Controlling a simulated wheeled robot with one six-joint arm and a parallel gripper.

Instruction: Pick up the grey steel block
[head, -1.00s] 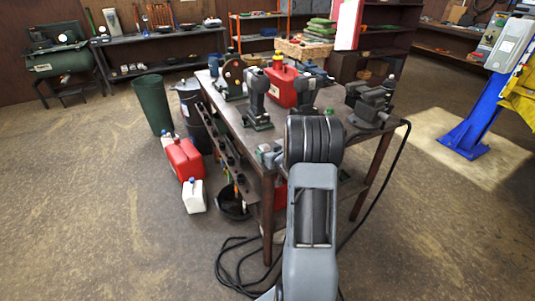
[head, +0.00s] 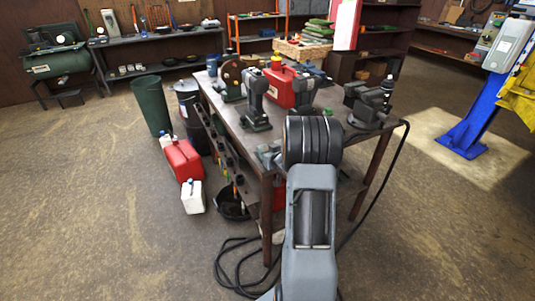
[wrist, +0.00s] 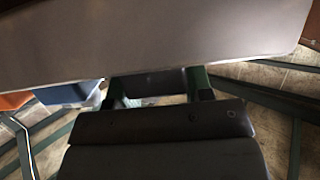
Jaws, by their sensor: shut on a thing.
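In the wrist view, my gripper (wrist: 155,87) has its two dark green fingers apart with a grey face between them. I take this face for the grey steel block (wrist: 153,82); only a small part of it shows.
The workbench (head: 228,107) carries a red can (head: 281,87), a vise (head: 368,103) and several tools. Red (head: 184,160) and white (head: 193,196) canisters stand on the floor to its left. A black cable (head: 235,270) lies in front. A blue lift post (head: 475,115) stands at right.

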